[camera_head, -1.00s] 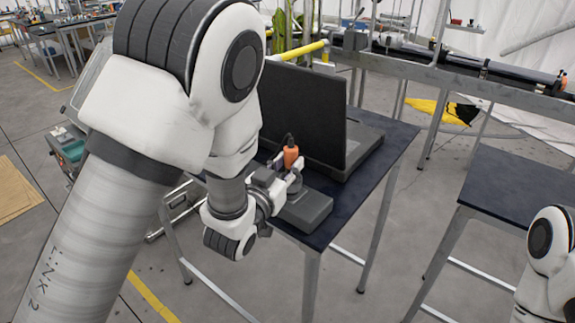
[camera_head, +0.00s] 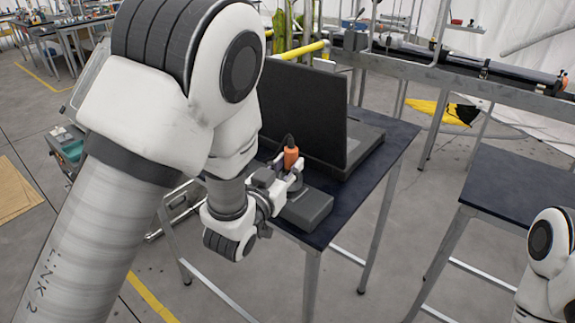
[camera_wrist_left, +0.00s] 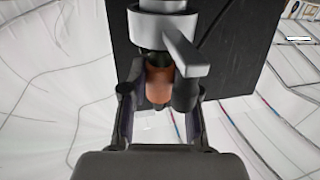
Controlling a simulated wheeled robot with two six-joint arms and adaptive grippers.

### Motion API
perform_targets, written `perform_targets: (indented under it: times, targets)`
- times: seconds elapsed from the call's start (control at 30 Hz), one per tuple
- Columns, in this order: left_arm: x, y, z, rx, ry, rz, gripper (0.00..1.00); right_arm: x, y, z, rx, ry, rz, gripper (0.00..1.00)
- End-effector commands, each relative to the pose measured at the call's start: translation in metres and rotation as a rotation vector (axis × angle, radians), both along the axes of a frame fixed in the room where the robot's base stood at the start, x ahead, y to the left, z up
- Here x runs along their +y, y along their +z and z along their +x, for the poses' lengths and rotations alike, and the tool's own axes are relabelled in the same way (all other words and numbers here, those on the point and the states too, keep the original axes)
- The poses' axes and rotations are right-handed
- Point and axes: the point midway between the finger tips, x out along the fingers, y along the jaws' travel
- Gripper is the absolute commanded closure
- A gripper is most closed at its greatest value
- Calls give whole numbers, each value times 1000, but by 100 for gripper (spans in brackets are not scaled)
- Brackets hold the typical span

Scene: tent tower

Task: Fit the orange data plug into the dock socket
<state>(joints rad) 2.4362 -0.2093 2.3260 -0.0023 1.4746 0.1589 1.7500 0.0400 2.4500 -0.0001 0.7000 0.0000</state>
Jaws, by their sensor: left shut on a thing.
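My left gripper (camera_head: 284,178) is shut on the plug. In the left wrist view, the orange plug body (camera_wrist_left: 159,86) sits between the two dark fingers of the left gripper (camera_wrist_left: 160,100). A silver collar with a lever (camera_wrist_left: 165,30) is at the plug's end there. The socket is hidden in the head view, so how far the plug is seated cannot be told. My right gripper is out of view.
An open black laptop (camera_head: 302,110) stands right behind the dock on a dark table (camera_head: 375,170). A second dark table (camera_head: 520,195) stands to the right, across a gap. A metal frame with a pipe (camera_head: 470,72) runs behind.

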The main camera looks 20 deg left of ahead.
Motion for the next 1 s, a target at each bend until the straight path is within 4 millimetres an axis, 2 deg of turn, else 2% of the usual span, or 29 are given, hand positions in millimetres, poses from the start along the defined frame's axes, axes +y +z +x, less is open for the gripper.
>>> perform_targets:
  times: [0.83, 0.87, 0.9, 0.93, 1.0]
  targets:
    - [0, -21, 0, -1, 0, 0, 100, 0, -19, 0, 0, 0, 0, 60]
    - [0, -20, 0, 0, 0, 0, 60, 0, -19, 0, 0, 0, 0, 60]
    - [0, -20, 0, 0, 0, 0, 46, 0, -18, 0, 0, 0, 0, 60]
    - [0, -20, 0, 0, 0, 0, 41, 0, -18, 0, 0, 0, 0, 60]
    - [0, -20, 0, 0, 0, 0, 41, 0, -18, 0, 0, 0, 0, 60]
